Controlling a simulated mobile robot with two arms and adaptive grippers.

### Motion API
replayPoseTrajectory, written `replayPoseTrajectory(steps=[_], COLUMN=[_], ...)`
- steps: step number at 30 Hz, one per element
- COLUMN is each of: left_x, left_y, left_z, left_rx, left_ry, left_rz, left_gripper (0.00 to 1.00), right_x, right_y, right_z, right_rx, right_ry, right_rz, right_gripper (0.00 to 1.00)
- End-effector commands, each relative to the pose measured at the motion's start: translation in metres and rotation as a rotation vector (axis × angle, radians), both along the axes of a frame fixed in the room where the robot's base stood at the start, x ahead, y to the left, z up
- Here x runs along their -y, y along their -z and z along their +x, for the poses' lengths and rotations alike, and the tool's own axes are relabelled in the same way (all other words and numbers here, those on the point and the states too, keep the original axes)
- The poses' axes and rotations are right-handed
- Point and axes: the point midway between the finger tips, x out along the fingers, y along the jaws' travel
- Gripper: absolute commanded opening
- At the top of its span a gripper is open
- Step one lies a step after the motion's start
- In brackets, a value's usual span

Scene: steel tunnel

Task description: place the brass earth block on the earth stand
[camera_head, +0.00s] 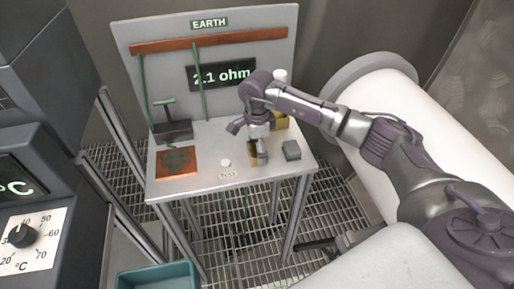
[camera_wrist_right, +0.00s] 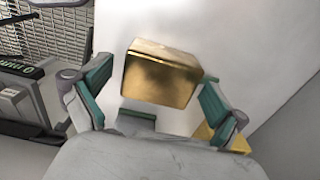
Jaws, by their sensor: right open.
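The brass earth block (camera_wrist_right: 160,75) lies between the spread fingers of my right gripper (camera_wrist_right: 157,82) in the right wrist view, with a gap visible on each side. In the head view the block (camera_head: 254,160) is on the grey top of the earth stand (camera_head: 205,140), partly hidden by the gripper. My right gripper (camera_head: 258,153) comes down over it from above and is open. My left gripper is not in view.
A dark block with a green handle (camera_head: 172,128) stands behind the copper plate. A small white button (camera_head: 225,162) is left of the brass block and a grey block (camera_head: 291,150) right of it. A display (camera_head: 222,73) reads 2.1 ohm. A teal bin (camera_head: 158,276) is below.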

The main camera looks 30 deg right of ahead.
Motion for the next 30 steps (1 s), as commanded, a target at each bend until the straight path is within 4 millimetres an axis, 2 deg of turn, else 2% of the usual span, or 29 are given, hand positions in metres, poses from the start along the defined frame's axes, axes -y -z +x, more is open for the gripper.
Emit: replayPoseTrajectory(steps=[5, 12, 18, 23, 30], left_x=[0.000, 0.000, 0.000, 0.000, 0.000], left_y=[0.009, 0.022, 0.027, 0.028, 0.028], left_z=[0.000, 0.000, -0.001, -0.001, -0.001], left_rx=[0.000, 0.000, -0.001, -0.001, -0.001], left_ry=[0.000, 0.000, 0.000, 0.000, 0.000], left_rz=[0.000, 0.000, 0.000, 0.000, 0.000], left_gripper=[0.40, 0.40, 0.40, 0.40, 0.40], right_x=[0.000, 0.000, 0.000, 0.000, 0.000], right_y=[-0.026, -0.079, -0.110, -0.120, -0.121], right_z=[0.001, 0.001, 0.001, 0.000, 0.000], right_rx=[0.005, 0.005, 0.003, 0.000, 0.000], right_ry=[0.000, -0.001, -0.001, 0.000, 0.000], right_rz=[0.000, 0.001, -0.001, 0.001, 0.000], right_gripper=[0.97, 0.97, 0.97, 0.97, 0.97])
